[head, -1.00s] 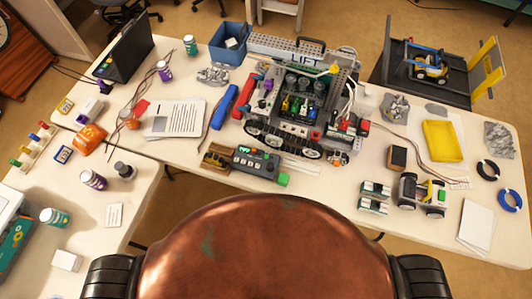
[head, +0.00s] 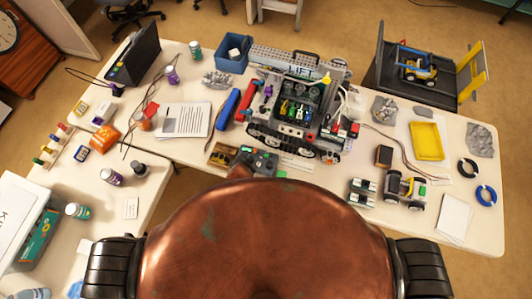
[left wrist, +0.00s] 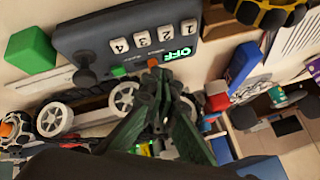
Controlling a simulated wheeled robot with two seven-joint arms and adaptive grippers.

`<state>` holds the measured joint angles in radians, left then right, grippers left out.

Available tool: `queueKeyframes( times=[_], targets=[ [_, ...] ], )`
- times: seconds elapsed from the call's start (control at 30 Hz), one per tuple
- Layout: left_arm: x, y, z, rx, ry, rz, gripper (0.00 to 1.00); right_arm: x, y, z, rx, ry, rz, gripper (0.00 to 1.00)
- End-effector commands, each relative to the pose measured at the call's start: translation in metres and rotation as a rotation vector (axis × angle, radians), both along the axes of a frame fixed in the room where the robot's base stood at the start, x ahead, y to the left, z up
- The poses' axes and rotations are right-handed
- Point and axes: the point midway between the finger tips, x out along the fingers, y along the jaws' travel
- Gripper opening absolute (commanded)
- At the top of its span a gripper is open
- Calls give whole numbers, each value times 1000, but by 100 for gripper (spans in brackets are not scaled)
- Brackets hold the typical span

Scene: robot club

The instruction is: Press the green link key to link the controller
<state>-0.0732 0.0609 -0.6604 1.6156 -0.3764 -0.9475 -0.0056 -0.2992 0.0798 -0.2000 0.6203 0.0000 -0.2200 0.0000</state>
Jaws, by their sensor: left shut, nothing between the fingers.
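The dark grey controller (left wrist: 100,40) fills the upper left of the left wrist view, with white keys numbered 1 to 4, a black stick and a lit green "OFF" readout (left wrist: 177,54). A small green key (left wrist: 119,71) and an orange key (left wrist: 153,62) sit on its near edge. A larger green block (left wrist: 30,50) is beside the controller's end. My left gripper (left wrist: 153,76) is shut and empty, its fingertips close to the orange key; contact cannot be told. In the head view the controller (head: 264,160) is partly hidden by my own body. My right gripper is not in view.
A tracked robot model (head: 290,118) stands just behind the controller. A wooden block (head: 222,154) is at its left, and a small wheeled robot (head: 404,187) is to the right. A paper sheet (head: 183,119) and a blue bar (head: 229,106) lie to the left.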

Motion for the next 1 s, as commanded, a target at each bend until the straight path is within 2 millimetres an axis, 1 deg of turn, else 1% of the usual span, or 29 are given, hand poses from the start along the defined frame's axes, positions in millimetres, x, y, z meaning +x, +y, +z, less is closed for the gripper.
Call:
queueKeyframes(
  times=[0.03, 0.1, 0.2, 0.3, 0.4, 0.77, 0.87, 1.0],
  targets=[
    [10, -20, 19, 17, -34, -47, 0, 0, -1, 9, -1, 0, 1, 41],
    [18, -41, 36, 36, -75, -99, 0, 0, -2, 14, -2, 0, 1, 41],
    [25, -62, 51, 58, -115, -151, 0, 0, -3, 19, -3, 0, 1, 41],
    [28, -73, 58, 70, -137, -178, 0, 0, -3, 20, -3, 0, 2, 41],
    [29, -76, 59, 73, -144, -187, 0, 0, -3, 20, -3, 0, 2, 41],
    [29, -75, 57, 72, -142, -185, 0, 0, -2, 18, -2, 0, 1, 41],
    [29, -75, 53, 72, -142, -185, 0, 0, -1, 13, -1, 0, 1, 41],
    [29, -75, 42, 72, -142, -185, 0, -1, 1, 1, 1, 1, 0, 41]
  ],
)
